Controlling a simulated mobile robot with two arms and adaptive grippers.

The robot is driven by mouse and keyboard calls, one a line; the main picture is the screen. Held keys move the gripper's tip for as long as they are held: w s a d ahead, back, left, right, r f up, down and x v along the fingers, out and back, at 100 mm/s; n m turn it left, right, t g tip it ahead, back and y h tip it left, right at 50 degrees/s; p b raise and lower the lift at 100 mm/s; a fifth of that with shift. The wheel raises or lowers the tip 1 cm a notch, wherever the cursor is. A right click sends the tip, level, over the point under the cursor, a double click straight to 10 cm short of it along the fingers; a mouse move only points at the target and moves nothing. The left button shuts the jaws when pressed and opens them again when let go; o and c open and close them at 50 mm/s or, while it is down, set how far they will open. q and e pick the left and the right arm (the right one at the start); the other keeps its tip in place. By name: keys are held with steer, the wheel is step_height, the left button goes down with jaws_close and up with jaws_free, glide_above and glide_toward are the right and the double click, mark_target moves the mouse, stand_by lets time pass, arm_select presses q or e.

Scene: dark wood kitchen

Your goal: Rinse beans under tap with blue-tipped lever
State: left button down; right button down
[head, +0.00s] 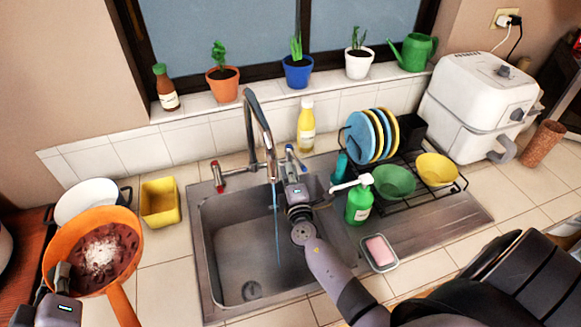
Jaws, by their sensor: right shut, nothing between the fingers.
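An orange pan (137,222) with dark beans (97,247) and a pale, whitish patch on top is at the lower left. My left gripper (64,272) is at the pan's near left rim; its fingertips are not clear enough to show whether they grip it. The curved metal tap (259,115) stands behind the sink (240,235). A thin stream of water (277,225) falls from it into the basin. The blue-tipped lever (290,153) is right of the tap. My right gripper (293,176) is shut and empty, just below this lever; contact is unclear.
A red-tipped lever (217,170) is left of the tap. A yellow container (160,203) and white pot (85,198) stand left of the sink. A green soap bottle (358,207), pink soap in a dish (379,250) and dish rack (440,199) are right. The basin is empty apart from water.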

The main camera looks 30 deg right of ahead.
arm_select(q)
steer(key=shift+r, duration=0.2)
steer(key=shift+f, duration=0.1)
arm_select(e)
steer(key=shift+d, duration=0.25)
arm_select(q)
steer(key=shift+w+a, duration=0.1)
steer(key=shift+f+b, duration=0.6)
steer(key=shift+b, duration=0.05)
steer(key=shift+f+b, duration=0.3)
arm_select(e)
steer(key=shift+s+d+n+t+y, duration=0.15)
steer(key=shift+d+n+y, duration=0.2)
steer(key=shift+d+y, duration=0.15)
steer(key=shift+s+d+n+t+y, duration=0.15)
steer(key=shift+d+n+y, duration=0.2)
steer(key=shift+d+y, duration=0.15)
steer(key=shift+a, duration=0.1)
steer(key=shift+f, duration=0.1)
